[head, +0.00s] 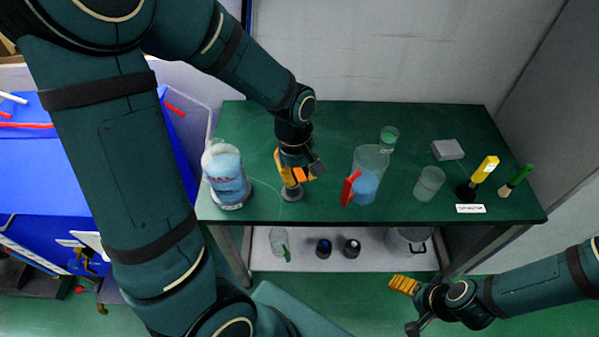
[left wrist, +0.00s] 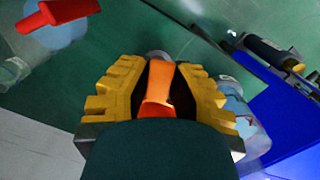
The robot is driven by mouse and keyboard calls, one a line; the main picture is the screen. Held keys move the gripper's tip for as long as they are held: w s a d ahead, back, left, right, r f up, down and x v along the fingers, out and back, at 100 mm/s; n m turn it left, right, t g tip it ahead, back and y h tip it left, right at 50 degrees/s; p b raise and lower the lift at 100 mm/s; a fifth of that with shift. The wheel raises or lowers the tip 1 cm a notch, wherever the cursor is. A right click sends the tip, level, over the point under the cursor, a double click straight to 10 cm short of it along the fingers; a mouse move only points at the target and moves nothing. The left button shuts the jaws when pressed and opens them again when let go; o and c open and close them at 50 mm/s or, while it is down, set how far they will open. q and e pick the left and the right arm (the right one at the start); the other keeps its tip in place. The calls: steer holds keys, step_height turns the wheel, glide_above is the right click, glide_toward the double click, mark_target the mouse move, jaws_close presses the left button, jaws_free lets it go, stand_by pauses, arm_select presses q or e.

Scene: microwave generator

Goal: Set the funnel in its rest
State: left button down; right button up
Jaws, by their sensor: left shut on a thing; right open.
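My left gripper (head: 297,176) is over the left-middle of the green table, pointing down. It is shut on an orange piece, likely the funnel's handle, which shows between the yellow finger pads in the left wrist view (left wrist: 158,88). A small round grey part (head: 292,194) shows directly below the fingers at table height. It also shows, partly hidden, beyond the orange piece in the left wrist view (left wrist: 156,56). I cannot tell whether this grey part belongs to the funnel or to a rest. My right gripper (head: 408,305) is open and empty, in front of and below the table edge.
A large blue-filled bottle (head: 226,175) stands left of the gripper. A clear jug with a red handle (head: 350,188), a beaker (head: 429,183) and a small green-tinted glass (head: 388,139) stand right. Yellow-handled (head: 484,170) and green-handled (head: 517,178) tools stand further right, near a grey block (head: 447,150).

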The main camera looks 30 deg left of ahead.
arm_select(q)
steer(key=shift+f+b, duration=0.95)
steer(key=shift+f, duration=0.35)
steer(key=shift+f+b, duration=0.3)
steer(key=shift+f, duration=0.9)
steer(key=shift+w+f, duration=0.1)
steer(key=shift+f, duration=1.15)
steer(key=c, duration=0.8)
jaws_free()
steer(key=shift+a, duration=0.1)
steer(key=shift+c, duration=0.2)
steer(key=r, duration=0.8)
steer(key=a+r, duration=0.1)
steer(key=r, duration=0.3)
steer(key=shift+w+a, duration=0.1)
